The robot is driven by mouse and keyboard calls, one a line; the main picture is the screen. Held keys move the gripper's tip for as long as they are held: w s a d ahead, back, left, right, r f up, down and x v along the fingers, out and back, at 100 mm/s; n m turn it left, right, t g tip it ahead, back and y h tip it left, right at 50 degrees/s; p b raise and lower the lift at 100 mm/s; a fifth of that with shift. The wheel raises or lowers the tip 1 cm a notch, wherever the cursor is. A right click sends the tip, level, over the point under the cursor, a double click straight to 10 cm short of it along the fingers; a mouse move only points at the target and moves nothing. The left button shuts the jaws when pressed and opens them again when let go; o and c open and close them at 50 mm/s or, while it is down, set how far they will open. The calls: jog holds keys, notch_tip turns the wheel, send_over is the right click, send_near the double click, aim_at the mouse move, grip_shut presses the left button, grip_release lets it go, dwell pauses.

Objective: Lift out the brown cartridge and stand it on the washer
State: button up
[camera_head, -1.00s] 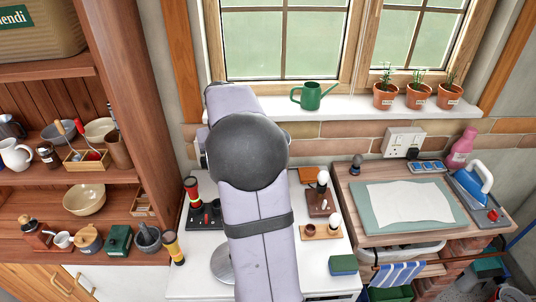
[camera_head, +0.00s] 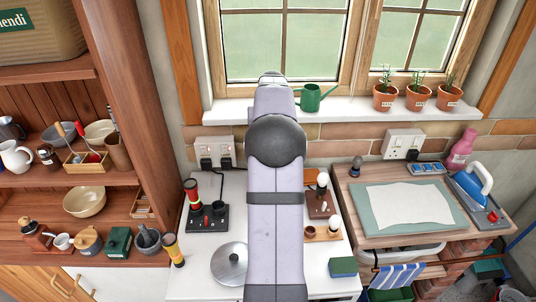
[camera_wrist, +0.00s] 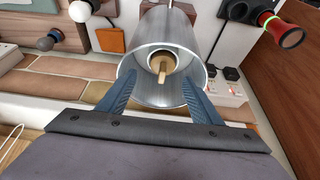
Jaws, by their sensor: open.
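My gripper (camera_wrist: 159,78) shows in the wrist view with its two blue fingers apart. Nothing is between the fingertips that I can see it touching. Past them is a shiny metal cylinder (camera_wrist: 165,35) with its open end towards the camera. Inside it is a pale ring around a tan-brown piece (camera_wrist: 164,68), likely the brown cartridge. The fingertips overlap the cylinder's mouth in the picture; I cannot tell whether they are inside it. In the head view my arm hides the gripper and cylinder. The white top (camera_head: 203,272) may be the washer; I cannot tell for sure.
A red-and-black torch (camera_head: 192,192) stands on a dark base, left of my arm. A metal lid (camera_head: 230,262) lies in front of it. Bulbs on wooden bases (camera_head: 325,233) and a blue-green sponge (camera_head: 343,266) are on the right. A green watering can (camera_head: 311,98) stands on the sill.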

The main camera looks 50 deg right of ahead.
jog(key=shift+w+f+p, duration=0.15)
jog(key=shift+f+p, duration=0.2)
jog(key=shift+p, duration=0.2)
jog(key=shift+p+x, duration=1.2)
jog(key=shift+x, duration=1)
jog(key=shift+w, duration=0.1)
jog(key=c, duration=1.2)
